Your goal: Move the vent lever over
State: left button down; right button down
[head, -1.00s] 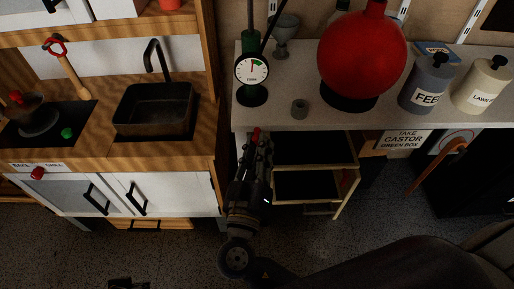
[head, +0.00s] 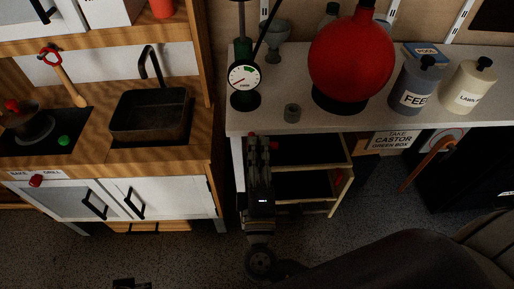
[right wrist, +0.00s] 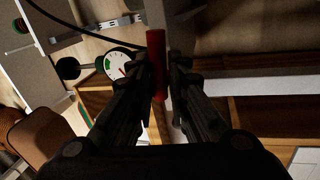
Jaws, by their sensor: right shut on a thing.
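The vent lever shows as a red cylindrical grip (right wrist: 156,62) in the right wrist view, standing between the dark fingers of my right gripper (right wrist: 162,85). In the head view my right gripper (head: 260,145) is at the front edge of the grey bench, left of the open shelf, with small red parts at its tip. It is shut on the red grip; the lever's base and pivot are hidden. A dial gauge (head: 243,77) with a green band and red needle stands on the bench behind the gripper. A dark part at the lower left edge (head: 130,284) may be my left gripper.
A wooden toy kitchen (head: 182,172) stands close on the left. An open wooden shelf (head: 343,191) is right of the gripper.

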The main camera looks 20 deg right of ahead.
pick_arm(q)
jog(key=shift+x, duration=1.2)
pick_arm(e)
jog(key=shift+r+n+y, duration=0.25)
jog(key=shift+n+y, duration=0.05)
jog(key=shift+n, duration=0.7)
jog(key=c, duration=1.6)
grip_release()
jog(key=shift+f, duration=0.1)
jog(key=v, duration=1.2)
jog(key=shift+f, duration=0.1)
